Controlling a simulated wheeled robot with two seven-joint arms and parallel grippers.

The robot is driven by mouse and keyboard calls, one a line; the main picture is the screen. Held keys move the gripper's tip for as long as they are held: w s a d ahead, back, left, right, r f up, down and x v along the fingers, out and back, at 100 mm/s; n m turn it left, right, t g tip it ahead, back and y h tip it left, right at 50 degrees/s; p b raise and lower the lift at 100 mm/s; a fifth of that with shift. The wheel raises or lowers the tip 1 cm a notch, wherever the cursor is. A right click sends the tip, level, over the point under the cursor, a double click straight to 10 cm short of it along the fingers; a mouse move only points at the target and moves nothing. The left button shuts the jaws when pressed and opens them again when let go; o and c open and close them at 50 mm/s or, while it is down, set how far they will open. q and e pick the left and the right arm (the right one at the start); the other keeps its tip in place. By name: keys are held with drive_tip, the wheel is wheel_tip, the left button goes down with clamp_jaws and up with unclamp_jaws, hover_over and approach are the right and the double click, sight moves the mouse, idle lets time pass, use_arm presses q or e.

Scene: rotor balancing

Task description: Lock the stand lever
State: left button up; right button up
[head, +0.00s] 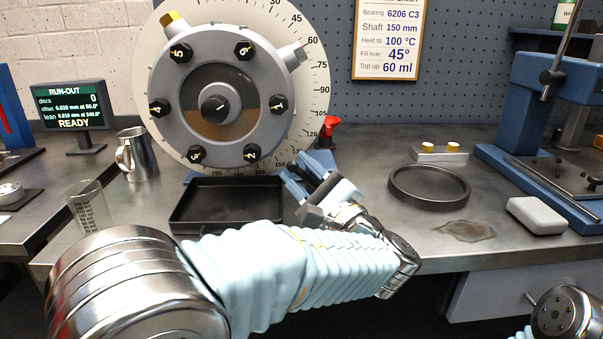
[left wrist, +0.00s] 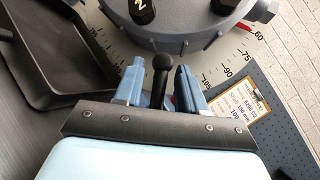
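The stand's rotor housing (head: 215,95) is a grey disc with numbered black bolts, in front of a white degree dial (head: 318,75). In the left wrist view, a black lever with a round knob (left wrist: 161,66) stands between the fingers of my left gripper (left wrist: 160,88). The fingers are apart, with a visible gap on each side of the lever. My right gripper is out of view; only part of that arm shows at the lower right.
A black tray (head: 226,229) sits under the housing. A red part (head: 329,128) stands right of the dial. A round black dish (head: 429,197), a grey-white block (head: 536,215) and a blue press (head: 530,100) are to the right. A metal jug (head: 140,155) and a beaker (head: 90,207) stand left.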

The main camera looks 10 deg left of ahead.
use_arm(q)
drive_tip(key=b+v, duration=0.1)
drive_tip(key=v, duration=0.2)
drive_tip(key=shift+f, duration=0.15)
drive_tip(key=s+d, duration=0.7)
drive_tip(key=d, duration=0.2)
drive_tip(key=shift+s+b, duration=0.35)
drive_tip(key=shift+s, duration=0.05)
